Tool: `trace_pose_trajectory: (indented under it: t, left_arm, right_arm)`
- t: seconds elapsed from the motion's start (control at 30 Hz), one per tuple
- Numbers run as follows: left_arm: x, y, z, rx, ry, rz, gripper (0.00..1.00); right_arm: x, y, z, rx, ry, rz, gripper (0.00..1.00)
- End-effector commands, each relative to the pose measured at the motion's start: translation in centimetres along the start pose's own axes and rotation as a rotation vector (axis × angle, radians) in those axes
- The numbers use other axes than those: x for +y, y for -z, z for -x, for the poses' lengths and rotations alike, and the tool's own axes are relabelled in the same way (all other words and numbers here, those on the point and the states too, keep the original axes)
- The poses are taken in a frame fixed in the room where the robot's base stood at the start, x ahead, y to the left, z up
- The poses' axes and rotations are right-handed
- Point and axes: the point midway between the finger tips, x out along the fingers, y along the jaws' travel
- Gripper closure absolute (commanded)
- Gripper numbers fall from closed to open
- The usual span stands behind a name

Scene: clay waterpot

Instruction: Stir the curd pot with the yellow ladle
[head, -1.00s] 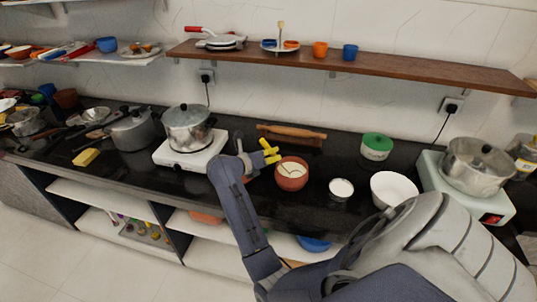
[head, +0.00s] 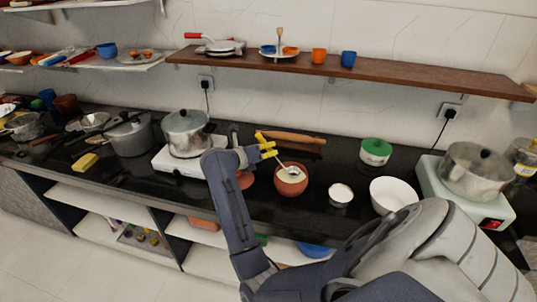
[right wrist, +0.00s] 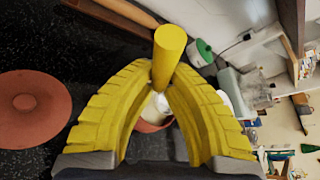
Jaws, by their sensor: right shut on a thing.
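The brown clay curd pot (head: 291,188) stands on the dark counter with white curd in its mouth. The ladle has a yellow handle (head: 260,136) and a thin pale stem that slants down to the right. Its bowl (head: 293,171) is at the pot's mouth; I cannot tell how deep it sits. My right gripper (head: 268,150) is shut on the yellow handle, above and left of the pot. In the right wrist view the handle (right wrist: 168,55) stands between the yellow fingers, and the pot (right wrist: 152,126) is partly hidden behind them. My left gripper is not in view.
A clay lid (head: 245,180) lies left of the pot, partly behind my arm. A small white-filled cup (head: 340,194), white bowl (head: 394,193) and green-lidded tub (head: 375,152) stand to the right. A rolling pin (head: 295,138) lies behind; a steel cooker (head: 187,132) stands left.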

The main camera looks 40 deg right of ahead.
Motion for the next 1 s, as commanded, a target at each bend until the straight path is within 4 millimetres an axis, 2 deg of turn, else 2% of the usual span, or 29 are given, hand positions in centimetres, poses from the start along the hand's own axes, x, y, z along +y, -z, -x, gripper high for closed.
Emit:
trace_pose_trajectory:
  t: [1.0]
  left_arm:
    - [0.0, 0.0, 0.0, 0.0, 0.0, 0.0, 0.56]
  right_arm:
    - [-3.3, -4.4, 2.0, 0.0, 0.0, -0.001, 1.0]
